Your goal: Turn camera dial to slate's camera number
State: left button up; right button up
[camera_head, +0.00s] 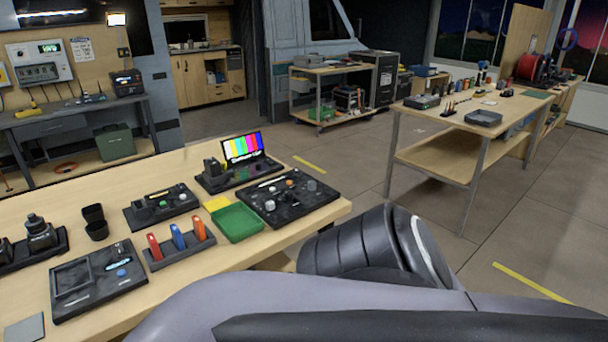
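Several black control panels lie on the near wooden table, and I cannot tell which knob is the camera dial. One panel (268,212) at the table's right end carries a white knob, a dark knob and small buttons. A smaller panel (148,219) with green and pale buttons lies to its left. A third panel (128,286) at the front left has a blue knob (121,273) and a raised square frame. I cannot make out a slate or a camera number. Neither gripper shows; a large grey and black arm part of mine fills the lower middle and right.
A colour-bar screen (243,148) stands at the back of the near table (336,209). Floor (355,172) is open towards another workbench (430,159).

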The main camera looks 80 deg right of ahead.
aim_at(312, 184)
jog(key=k+l, duration=0.2)
jog(key=l, duration=0.15)
jog(key=k+l+z, duration=0.1)
jog(key=l, duration=0.25)
jog(key=k+l, duration=0.2)
jog(key=l, duration=0.15)
jog(key=k+l, duration=0.2)
jog(key=l, duration=0.15)
jog(key=k+l+z, duration=0.1)
jog(key=l, duration=0.25)
jog(key=k+l, duration=0.2)
jog(key=l, duration=0.2)
